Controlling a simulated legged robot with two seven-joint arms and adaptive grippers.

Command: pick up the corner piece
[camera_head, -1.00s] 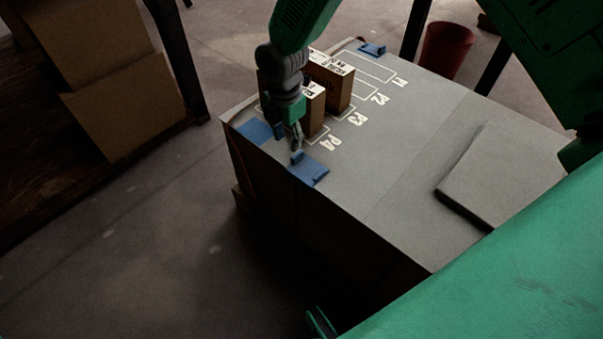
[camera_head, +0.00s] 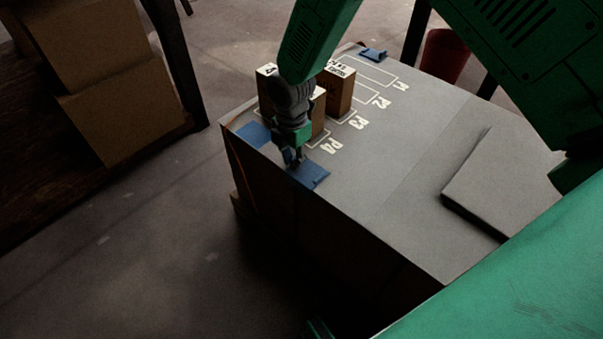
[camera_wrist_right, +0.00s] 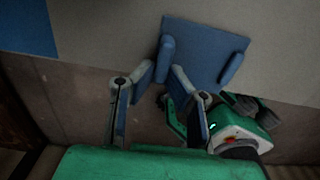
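Brown boxes (camera_head: 341,90) stand on outlined spots behind the right gripper. A flat blue patch (camera_head: 254,133) lies to the left, another blue piece (camera_head: 373,54) at the far edge. A grey slab (camera_head: 505,185) lies at right. The middle of the top is clear.

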